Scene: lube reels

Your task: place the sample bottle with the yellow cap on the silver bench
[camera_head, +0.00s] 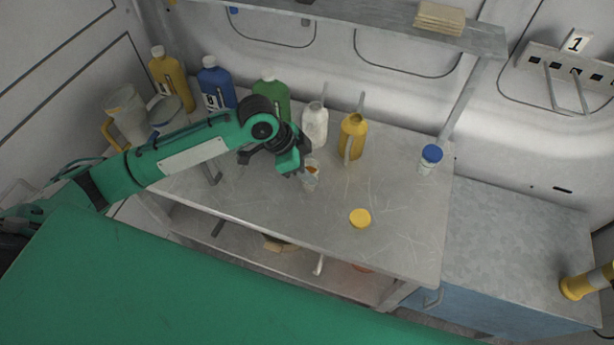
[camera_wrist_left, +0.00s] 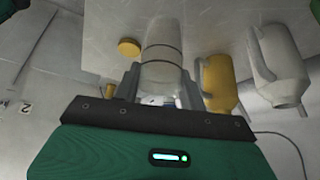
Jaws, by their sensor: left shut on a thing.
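In the left wrist view the clear bottle (camera_wrist_left: 162,45) sits between both fingers. My left gripper (camera_head: 303,170) is shut on it; I cannot tell whether its base touches the bench. A round yellow cap (camera_head: 360,218) is on the silver metal bench (camera_head: 400,240), right of and in front of the gripper. It also shows in the left wrist view (camera_wrist_left: 128,48); no bottle body is clear under it. My right gripper is not in view.
A blue-capped bottle (camera_head: 430,158) stands at the bench's right end. A yellow jug (camera_head: 353,138), a white jug (camera_head: 315,125) and green (camera_head: 270,92), blue (camera_head: 215,85) and yellow (camera_head: 168,75) bottles stand along the back. The bench's front right is mostly clear.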

